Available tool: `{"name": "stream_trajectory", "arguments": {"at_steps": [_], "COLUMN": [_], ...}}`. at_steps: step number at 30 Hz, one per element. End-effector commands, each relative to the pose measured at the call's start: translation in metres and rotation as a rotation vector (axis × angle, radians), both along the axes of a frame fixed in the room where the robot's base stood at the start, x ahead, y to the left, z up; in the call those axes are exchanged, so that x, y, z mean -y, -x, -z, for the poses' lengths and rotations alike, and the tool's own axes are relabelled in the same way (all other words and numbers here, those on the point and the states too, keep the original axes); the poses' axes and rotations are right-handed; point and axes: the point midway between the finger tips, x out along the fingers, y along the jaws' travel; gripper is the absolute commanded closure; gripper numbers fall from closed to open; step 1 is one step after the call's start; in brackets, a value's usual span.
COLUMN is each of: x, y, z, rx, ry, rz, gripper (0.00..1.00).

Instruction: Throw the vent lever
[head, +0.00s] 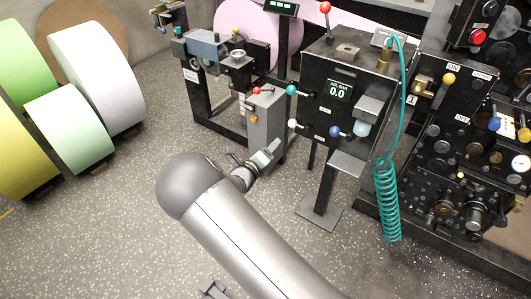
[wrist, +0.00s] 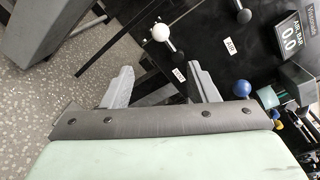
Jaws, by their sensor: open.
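My gripper (head: 270,150) is open, left of and below the white knob. In the wrist view, the white knob (wrist: 161,33) lies beyond the gap between the open fingers of my gripper (wrist: 159,76), apart from them. The blue knob (wrist: 242,89) is right of the right finger.
The cabinet's display (head: 338,91) reads 0.0. A red-knobbed lever (head: 325,8) stands on top. A coiled teal hose (head: 386,195) hangs right. Open floor lies left, before the coloured rolls (head: 70,130).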

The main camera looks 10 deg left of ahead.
Motion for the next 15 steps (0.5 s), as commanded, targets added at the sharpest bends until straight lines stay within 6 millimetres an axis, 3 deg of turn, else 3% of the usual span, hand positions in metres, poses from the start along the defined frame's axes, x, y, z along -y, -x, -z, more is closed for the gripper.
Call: {"name": "stream_trajectory", "arguments": {"at_steps": [6, 15], "x": [-0.008, -0.009], "y": [0.020, 0.022], "z": [-0.002, -0.002], "rx": [0.000, 0.000], "ry": [0.001, 0.000], "rz": [0.000, 0.000], "gripper": [0.46, 0.46]}}
